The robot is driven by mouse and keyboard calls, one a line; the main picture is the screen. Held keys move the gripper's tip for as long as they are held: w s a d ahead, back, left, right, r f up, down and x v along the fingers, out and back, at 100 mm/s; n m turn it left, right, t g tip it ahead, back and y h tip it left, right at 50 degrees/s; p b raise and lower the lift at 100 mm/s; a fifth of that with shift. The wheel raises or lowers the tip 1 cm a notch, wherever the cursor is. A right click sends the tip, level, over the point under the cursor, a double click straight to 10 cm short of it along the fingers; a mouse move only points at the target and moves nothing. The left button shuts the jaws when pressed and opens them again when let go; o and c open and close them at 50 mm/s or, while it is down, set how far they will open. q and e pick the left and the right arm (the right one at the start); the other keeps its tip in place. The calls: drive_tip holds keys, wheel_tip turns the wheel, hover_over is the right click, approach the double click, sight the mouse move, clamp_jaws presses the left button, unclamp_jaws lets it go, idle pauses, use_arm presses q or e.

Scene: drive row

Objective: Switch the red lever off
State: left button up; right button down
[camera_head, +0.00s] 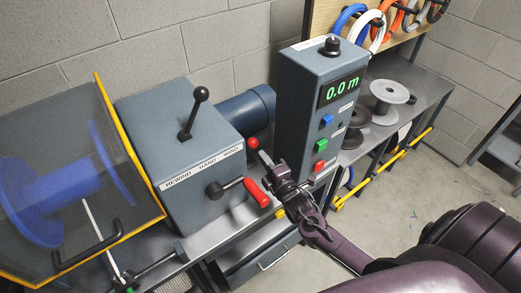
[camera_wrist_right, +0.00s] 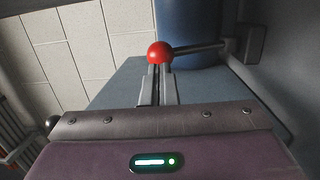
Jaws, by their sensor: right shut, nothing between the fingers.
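The red lever shows as a red ball knob (camera_head: 253,143) between the grey machine housing and the upright control box. In the right wrist view the red ball (camera_wrist_right: 160,52) sits on a dark rod that runs right, roughly level, to a bracket on a grey wall. My right gripper (camera_head: 264,158) is shut and empty, with its fingertips right at the ball. In the wrist view the fingers (camera_wrist_right: 160,80) end just under the ball; I cannot tell if they touch it. The rod is hidden in the head view. My left gripper is not in view.
A red-handled crank (camera_head: 257,192) and a black-knobbed lever (camera_head: 194,113) are on the housing (camera_head: 165,130). The control box (camera_head: 308,110) reads 0.0 m and has blue, green and red buttons. A yellow-edged guard (camera_head: 125,150) covers a blue spool at left.

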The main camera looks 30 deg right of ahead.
sight(255, 144)
drive_tip(key=shift+w, duration=1.2)
drive_tip(key=shift+w+a+r+p, duration=0.15)
drive_tip(key=shift+w+r+p, duration=0.15)
drive_tip(key=shift+w+r, duration=0.35)
